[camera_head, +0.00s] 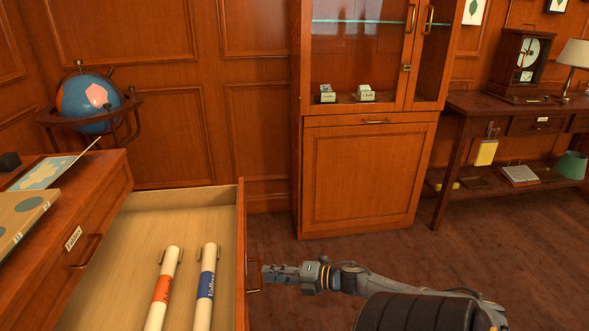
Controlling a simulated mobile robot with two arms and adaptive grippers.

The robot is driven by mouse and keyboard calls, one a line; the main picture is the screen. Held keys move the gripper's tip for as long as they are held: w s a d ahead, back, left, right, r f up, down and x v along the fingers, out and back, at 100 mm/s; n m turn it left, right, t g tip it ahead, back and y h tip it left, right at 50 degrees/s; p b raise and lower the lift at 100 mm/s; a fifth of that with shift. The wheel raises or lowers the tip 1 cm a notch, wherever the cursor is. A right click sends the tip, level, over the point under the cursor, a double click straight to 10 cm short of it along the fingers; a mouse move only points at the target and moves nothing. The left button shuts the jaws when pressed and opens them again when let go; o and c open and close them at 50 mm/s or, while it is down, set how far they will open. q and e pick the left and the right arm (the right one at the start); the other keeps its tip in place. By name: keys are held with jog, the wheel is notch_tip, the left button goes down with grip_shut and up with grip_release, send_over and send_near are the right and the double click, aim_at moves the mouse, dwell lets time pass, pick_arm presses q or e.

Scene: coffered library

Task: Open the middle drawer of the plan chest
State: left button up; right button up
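The plan chest (118,184) stands at the left. One closed drawer with a small label and a brass handle (87,252) shows on its front. Below that, a drawer (135,218) is pulled far out, and two white rolled tubes with red (163,290) and blue (206,285) bands lie in it. Lower drawers are out of view. The open drawer's handle (254,290) is on its front's outer face. My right gripper (267,273) is at this handle, its fingertips beside or touching it; whether they close on it is unclear. My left gripper is not in view.
A globe (90,98) on a stand is behind the chest. Flat sheets or boards (25,212) lie on the chest top. A glass-fronted cabinet (366,175) stands at the back wall, a side table (480,104) at right. Wood floor (330,262) between is clear.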

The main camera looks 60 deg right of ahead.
jog(key=v, duration=0.7)
jog(key=shift+s, duration=0.4)
jog(key=shift+d, duration=0.15)
